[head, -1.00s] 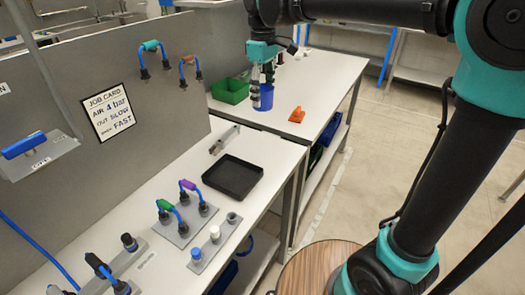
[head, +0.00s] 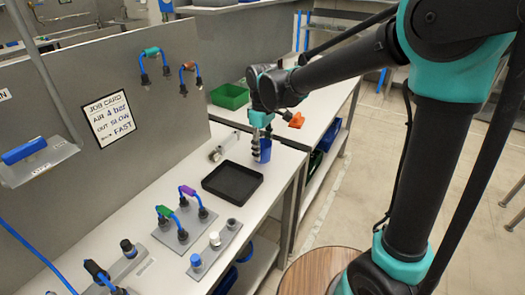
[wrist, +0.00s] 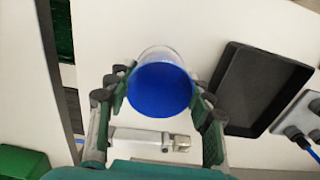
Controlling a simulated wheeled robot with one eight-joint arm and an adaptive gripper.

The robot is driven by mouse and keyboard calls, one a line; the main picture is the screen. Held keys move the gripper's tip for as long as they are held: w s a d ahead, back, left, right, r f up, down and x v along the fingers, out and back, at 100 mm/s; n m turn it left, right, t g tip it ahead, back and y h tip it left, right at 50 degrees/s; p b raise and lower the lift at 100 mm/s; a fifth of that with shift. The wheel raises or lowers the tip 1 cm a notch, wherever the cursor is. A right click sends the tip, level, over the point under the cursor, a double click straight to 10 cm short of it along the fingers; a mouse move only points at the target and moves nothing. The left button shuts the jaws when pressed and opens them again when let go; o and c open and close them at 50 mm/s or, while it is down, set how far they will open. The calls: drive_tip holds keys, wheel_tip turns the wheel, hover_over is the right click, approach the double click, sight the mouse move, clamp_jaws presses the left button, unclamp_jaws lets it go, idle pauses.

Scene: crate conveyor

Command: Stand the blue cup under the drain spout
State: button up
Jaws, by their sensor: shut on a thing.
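The blue cup (head: 265,151) is in my gripper (head: 258,154), just beyond the far right corner of the black tray. It looks upright in the head view. The wrist view shows the cup (wrist: 160,90) between the two fingers of my gripper (wrist: 158,102), which are shut on its sides. I cannot tell whether its base touches the bench. A silver bar-like fitting (head: 223,146) with a round pale end lies left of the cup near the grey panel; it may be the drain spout. The fitting (wrist: 150,138) also shows below the cup in the wrist view.
The black tray (head: 207,182) lies on the near white bench. Plates with hose fittings (head: 183,226) and capped posts (head: 214,240) stand closer. A grey panel (head: 60,85) borders the left. A green bin (head: 230,96) and an orange object (head: 297,120) are on the far bench.

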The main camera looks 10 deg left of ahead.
drive_tip(key=shift+f, duration=0.55)
drive_tip(key=o, duration=1)
drive_tip(key=shift+f, duration=0.1)
wheel_tip(320, 180, up, 12)
